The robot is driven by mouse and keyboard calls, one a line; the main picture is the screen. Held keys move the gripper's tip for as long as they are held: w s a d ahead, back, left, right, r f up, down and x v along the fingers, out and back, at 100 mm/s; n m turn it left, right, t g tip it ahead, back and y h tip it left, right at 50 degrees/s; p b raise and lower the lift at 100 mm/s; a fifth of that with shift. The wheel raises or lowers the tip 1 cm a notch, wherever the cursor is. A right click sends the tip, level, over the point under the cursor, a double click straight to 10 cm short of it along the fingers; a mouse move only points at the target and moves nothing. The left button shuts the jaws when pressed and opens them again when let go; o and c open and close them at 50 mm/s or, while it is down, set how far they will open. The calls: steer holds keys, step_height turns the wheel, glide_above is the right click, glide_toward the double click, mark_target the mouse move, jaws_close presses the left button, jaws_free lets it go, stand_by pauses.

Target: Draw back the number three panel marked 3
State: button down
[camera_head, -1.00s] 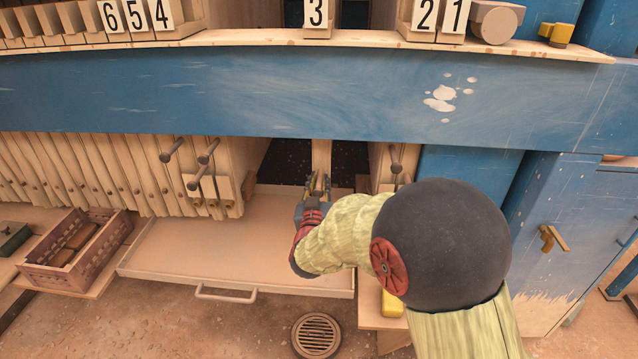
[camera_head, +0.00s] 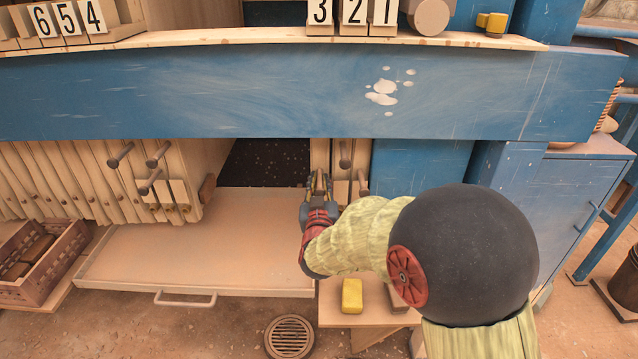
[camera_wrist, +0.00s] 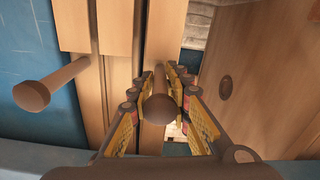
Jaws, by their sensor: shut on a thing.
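The panel marked 3 (camera_head: 320,12) shows its number above the blue beam, close against the panel marked 2 (camera_head: 353,12) and the panel marked 1 (camera_head: 384,12). Its lower part (camera_head: 320,152) shows below the beam. My gripper (camera_head: 318,183) is at that lower part, in front of it. In the wrist view, my gripper (camera_wrist: 160,95) is shut on a round-ended peg handle (camera_wrist: 158,108) between its two fingers. Another peg handle (camera_wrist: 50,88) stands out at the left of the wrist view, apart from the fingers.
A blue beam (camera_head: 250,92) crosses between the numbers and the lower panels. Panels 6, 5 and 4 (camera_head: 66,20) stand left, past an open gap (camera_head: 265,162). A shallow tray (camera_head: 190,262) lies below. A yellow block (camera_head: 352,296) sits on a low stand (camera_head: 335,316).

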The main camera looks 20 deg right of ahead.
steer(key=c, duration=1.8)
jaws_free()
steer(key=shift+d, duration=0.1)
steer(key=v, duration=1.2)
